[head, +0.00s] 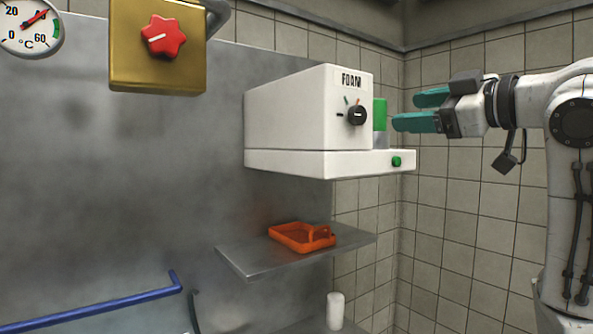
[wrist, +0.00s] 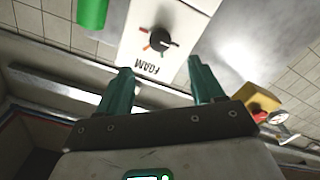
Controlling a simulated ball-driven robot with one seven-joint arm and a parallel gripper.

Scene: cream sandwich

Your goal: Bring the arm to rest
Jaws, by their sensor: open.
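My gripper (head: 412,110) is at the right of the head view, with its two teal fingers apart and pointing left. Nothing is between the fingers. It is close to the right side of the white FOAM machine (head: 290,110), near the green and grey cylinder (head: 380,114); whether it touches the cylinder I cannot tell. In the wrist view the open fingers (wrist: 163,88) point toward the FOAM machine (wrist: 146,38) and its black knob, and the green cylinder (wrist: 92,13) is at the upper left, outside the fingers.
An orange tray (head: 290,238) sits on a metal shelf (head: 250,262) below the machine. A white cylinder (head: 335,311) stands lower down. A brass box with a red knob (head: 163,37) and a thermometer (head: 30,25) are at the upper left. A blue rail (head: 100,308) is at the lower left.

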